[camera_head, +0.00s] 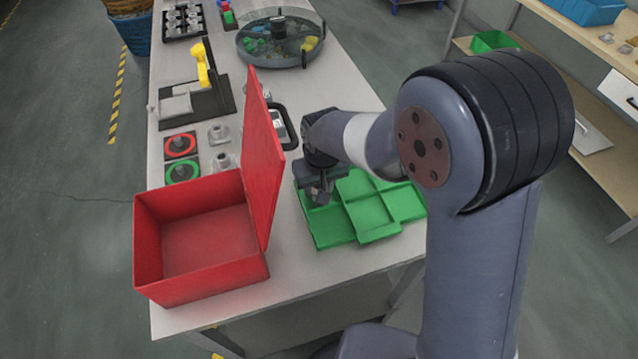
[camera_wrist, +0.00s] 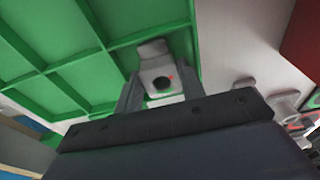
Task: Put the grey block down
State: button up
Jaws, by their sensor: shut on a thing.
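My gripper (camera_wrist: 160,88) is shut on the grey block (camera_wrist: 156,66), which shows between the two fingers in the wrist view with a dark round hole and a small red mark. In the head view my gripper (camera_head: 319,194) is over the left part of the green compartment tray (camera_head: 370,213), and the block is mostly hidden by it. The green tray (camera_wrist: 62,62) fills the upper left of the wrist view, behind the block. I cannot tell whether the block touches the tray.
An open red box (camera_head: 200,280) with its lid (camera_head: 262,160) raised stands left of the tray. Behind are metal fittings (camera_head: 219,134), red and green push-buttons (camera_head: 181,146), a yellow-handled device (camera_head: 203,68) and a round divided tray (camera_head: 281,58). Bare table (camera_head: 300,270) shows in front of the tray.

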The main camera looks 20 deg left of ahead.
jog(key=shift+f, duration=0.25)
jog(key=o, duration=0.8)
jog(key=shift+r, duration=0.1)
jog(key=r, duration=0.4)
jog(key=s+r, duration=0.1)
jog(key=r, duration=0.3)
jog(key=d+r+b, duration=0.1)
jog(key=r, duration=0.3)
jog(key=shift+s+d+r, duration=0.1)
jog(key=shift+s, duration=0.1)
